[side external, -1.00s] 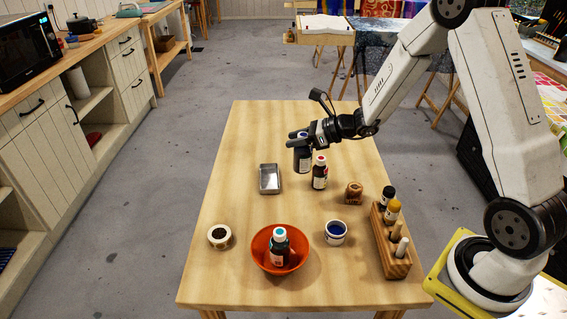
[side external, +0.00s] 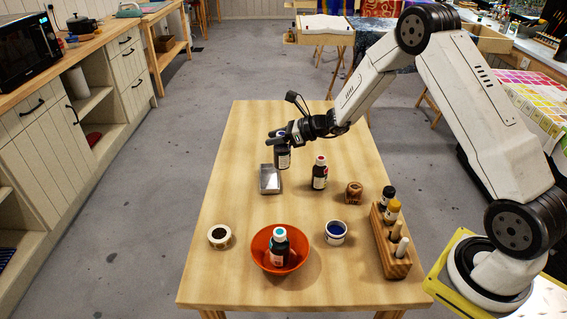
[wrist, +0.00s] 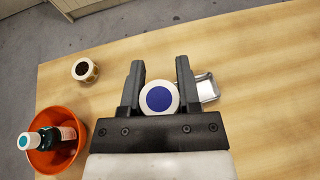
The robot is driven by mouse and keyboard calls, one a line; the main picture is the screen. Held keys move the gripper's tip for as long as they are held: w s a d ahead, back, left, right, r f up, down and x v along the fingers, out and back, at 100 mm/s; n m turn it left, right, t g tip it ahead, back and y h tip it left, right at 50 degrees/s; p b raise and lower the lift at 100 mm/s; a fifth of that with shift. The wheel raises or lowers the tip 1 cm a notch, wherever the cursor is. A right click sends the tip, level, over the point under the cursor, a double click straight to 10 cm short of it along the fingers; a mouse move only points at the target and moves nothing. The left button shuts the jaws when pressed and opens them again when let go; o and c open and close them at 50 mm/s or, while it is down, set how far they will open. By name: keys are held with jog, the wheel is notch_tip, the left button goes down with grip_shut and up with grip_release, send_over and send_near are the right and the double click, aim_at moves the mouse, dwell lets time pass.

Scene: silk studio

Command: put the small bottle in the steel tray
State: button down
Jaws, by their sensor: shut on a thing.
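My gripper (side external: 279,141) is shut on a small dark bottle (side external: 283,158) with a pale label. In the wrist view the bottle's white cap with a blue disc (wrist: 159,98) shows between the two fingers. The steel tray (side external: 269,188) is a small shallow rectangular dish on the table. In the side view the held bottle is over or just beyond the tray's far right end; its exact height is hard to tell. In the wrist view the tray (wrist: 206,88) shows just right of the right finger, partly hidden by it.
A red-capped bottle (side external: 319,172) stands right of the tray. An orange bowl (side external: 258,252) holds a teal-capped bottle (side external: 279,246). A blue paint pot (side external: 335,233), a white-rimmed jar (side external: 219,236), a brown jar (side external: 353,193) and a wooden rack (side external: 393,255) stand nearby.

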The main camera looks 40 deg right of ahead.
jog(key=w+f, duration=0.6)
jog(key=shift+d, duration=0.2)
jog(key=shift+w+f, duration=0.2)
jog(key=shift+f, duration=1.6)
jog(key=shift+f, duration=0.15)
jog(key=shift+c, duration=1.6)
grip_release()
